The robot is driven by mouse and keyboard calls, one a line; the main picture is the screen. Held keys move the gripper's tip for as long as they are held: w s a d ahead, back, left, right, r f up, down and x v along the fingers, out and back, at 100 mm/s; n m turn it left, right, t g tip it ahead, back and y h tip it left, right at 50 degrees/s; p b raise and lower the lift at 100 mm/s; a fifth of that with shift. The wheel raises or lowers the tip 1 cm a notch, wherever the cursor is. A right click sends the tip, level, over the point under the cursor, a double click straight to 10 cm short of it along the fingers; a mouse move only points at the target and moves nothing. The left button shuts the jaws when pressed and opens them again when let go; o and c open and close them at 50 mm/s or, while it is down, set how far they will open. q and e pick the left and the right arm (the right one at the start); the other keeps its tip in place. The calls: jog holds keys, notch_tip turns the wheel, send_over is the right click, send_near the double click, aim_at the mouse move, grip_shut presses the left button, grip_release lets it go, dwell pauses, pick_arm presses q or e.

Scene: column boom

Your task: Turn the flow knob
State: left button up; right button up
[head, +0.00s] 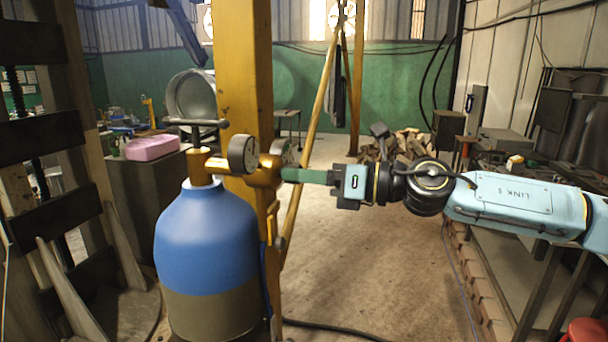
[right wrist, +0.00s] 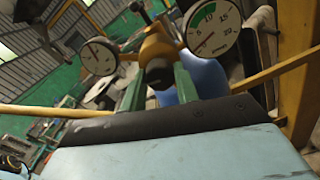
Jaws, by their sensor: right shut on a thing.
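A blue gas cylinder (head: 207,235) with a brass regulator (head: 262,178) stands left of centre in the head view. Two round gauges sit on the regulator, a left gauge (head: 243,154) and a right one partly hidden. In the right wrist view, the dark flow knob (right wrist: 158,72) sits at the regulator's end, between the green fingers of my right gripper (right wrist: 158,88). My right gripper (head: 286,174) reaches in from the right and is shut on the knob, which its fingers hide in the head view. My left gripper is not in view.
A yellow column (head: 245,60) stands right behind the cylinder and regulator. A valve handle (head: 197,123) tops the cylinder. A hose (head: 335,329) lies on the floor at the bottom. The floor (head: 360,250) below my right arm is otherwise mostly open.

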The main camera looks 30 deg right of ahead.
jog(key=shift+r+m+p, duration=0.1)
jog(key=shift+m+p, duration=1.55)
jog(key=shift+m, duration=5.45)
jog(key=o, duration=1)
jog(key=shift+c, duration=0.2)
